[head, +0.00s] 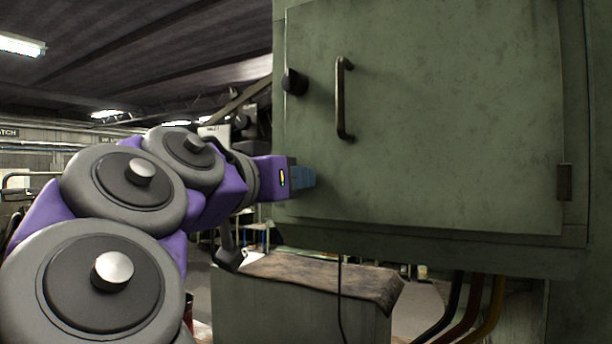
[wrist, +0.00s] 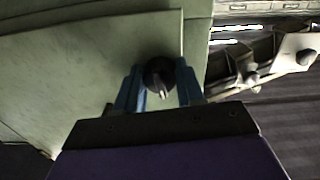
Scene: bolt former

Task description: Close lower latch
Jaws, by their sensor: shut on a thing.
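The green cabinet door (head: 440,120) lies flat in its frame, with no gap that I can make out. My gripper (head: 308,177) is at the door's lower left corner in the head view, its blue fingers against the cabinet front. In the wrist view my gripper (wrist: 159,88) has a blue finger on each side of the lower latch (wrist: 158,72), a round black knob with a small grey pointer. The gripper is shut on this latch. The head view hides the latch behind the fingers. The upper latch (head: 294,82), a black knob, sits above my gripper at the door's left edge.
A bar handle (head: 341,98) stands out from the door, right of the upper latch. A hinge (head: 564,182) is at the door's right edge. Below the cabinet are a box with a worn top (head: 315,275) and several hanging cables (head: 468,308).

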